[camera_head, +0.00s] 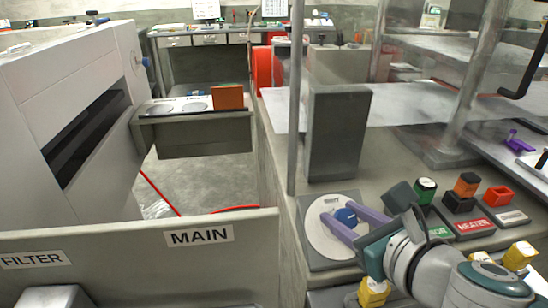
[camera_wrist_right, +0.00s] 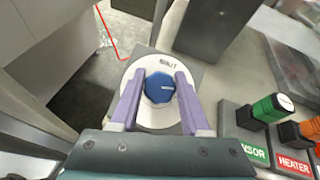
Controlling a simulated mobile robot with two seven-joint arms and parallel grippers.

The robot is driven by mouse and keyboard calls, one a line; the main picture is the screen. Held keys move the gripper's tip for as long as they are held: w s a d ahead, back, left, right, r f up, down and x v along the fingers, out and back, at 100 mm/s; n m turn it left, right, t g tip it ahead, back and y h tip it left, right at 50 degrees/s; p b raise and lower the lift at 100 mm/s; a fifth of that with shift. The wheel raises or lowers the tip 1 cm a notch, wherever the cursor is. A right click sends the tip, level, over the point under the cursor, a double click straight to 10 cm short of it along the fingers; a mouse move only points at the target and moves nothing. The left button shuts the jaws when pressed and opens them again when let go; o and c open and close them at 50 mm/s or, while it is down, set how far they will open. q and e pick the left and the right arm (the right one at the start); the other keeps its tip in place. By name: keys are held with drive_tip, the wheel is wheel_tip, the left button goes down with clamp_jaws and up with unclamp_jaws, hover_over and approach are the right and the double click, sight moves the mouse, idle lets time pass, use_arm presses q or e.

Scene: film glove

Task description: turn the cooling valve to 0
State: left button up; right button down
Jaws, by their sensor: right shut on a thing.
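The cooling valve is a blue faceted knob (camera_head: 346,216) on a round white dial (camera_head: 320,238) set on a grey plate. It also shows in the right wrist view (camera_wrist_right: 159,88), with a small pale mark on the knob's face toward the right. Dark lettering stands at the dial's far edge, too blurred to read surely. My right gripper (camera_head: 337,211) has its two purple fingers on either side of the knob, shut on it; the wrist view shows the same fingers (camera_wrist_right: 160,76). The dial is partly hidden by the fingers. My left gripper is not in view.
A grey upright box (camera_head: 338,135) stands just behind the dial, beside a metal post (camera_head: 296,100). A low wall with a MAIN label (camera_head: 199,236) lies left.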

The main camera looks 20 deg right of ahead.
drive_tip(key=n+y+p, duration=0.1)
drive_tip(key=n+y, duration=0.1)
drive_tip(key=n, duration=0.1)
drive_tip(key=shift+r+p, duration=0.2)
drive_tip(key=shift+p, duration=0.2)
drive_tip(key=n+g+y, duration=0.1)
drive_tip(key=n, duration=0.1)
drive_tip(key=n+y+p, duration=0.1)
drive_tip(key=n, duration=0.1)
drive_tip(key=shift+f+g+y, duration=0.15)
drive_tip(key=shift+g+y, duration=0.15)
drive_tip(key=shift+g, duration=0.1)
drive_tip(key=n+g, duration=0.1)
drive_tip(key=n, duration=0.1)
drive_tip(key=n+g+y, duration=0.1)
drive_tip(key=n, duration=0.1)
drive_tip(key=shift+y, duration=0.3)
drive_tip(key=shift+s+a+f+n+g+y, duration=0.1)
drive_tip(key=shift+n+g+y, duration=0.15)
drive_tip(key=shift+n+g, duration=0.75)
drive_tip(key=shift+n+g+y, duration=0.25)
drive_tip(key=shift+n+g, duration=0.15)
drive_tip(key=shift+n, duration=1.1)
drive_tip(key=shift+c, duration=1.9)
unclamp_jaws()
